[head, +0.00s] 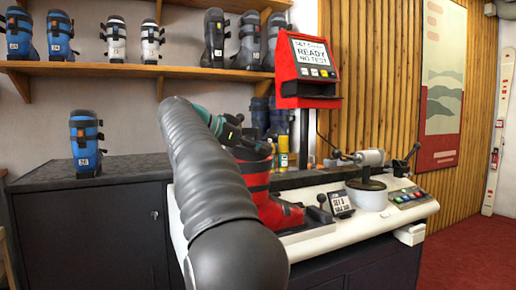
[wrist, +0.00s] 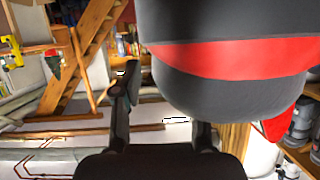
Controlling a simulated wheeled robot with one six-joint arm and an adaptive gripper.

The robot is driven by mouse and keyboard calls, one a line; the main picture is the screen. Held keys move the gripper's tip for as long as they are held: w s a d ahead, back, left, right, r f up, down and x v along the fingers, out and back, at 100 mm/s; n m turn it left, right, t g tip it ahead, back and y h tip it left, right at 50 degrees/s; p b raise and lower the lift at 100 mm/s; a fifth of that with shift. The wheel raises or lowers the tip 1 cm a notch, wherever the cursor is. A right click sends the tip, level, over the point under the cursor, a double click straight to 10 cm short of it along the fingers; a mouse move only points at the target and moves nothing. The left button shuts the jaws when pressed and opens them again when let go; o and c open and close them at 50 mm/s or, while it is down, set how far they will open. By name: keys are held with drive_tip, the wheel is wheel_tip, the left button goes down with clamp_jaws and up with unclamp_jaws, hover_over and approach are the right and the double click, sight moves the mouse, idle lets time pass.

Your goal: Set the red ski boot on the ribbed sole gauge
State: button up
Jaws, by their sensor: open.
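The red ski boot (head: 279,212) stands upright on the white bench machine in the head view, its toe to the right. My arm hides its left side. In the wrist view its dark cuff with a red band (wrist: 235,60) looms large at the upper right. My gripper (wrist: 163,100) is open, with one finger clear at the left and the other partly behind the boot in the picture. I cannot tell whether a finger touches the boot. The ribbed sole gauge cannot be made out; the surface under the boot is mostly hidden.
A red display (head: 307,60) reads "READY NO TEST". A blue boot (head: 86,143) stands on the dark counter (head: 130,165), otherwise mostly clear.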

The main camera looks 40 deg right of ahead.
drive_tip(key=shift+r, duration=0.1)
drive_tip(key=shift+w+a+r, duration=0.1)
drive_tip(key=shift+a+r, duration=0.05)
drive_tip(key=shift+a, duration=0.1)
drive_tip(key=p+v, duration=0.2)
drive_tip(key=v, duration=0.9)
drive_tip(key=shift+a, duration=0.2)
drive_tip(key=shift+r, duration=0.1)
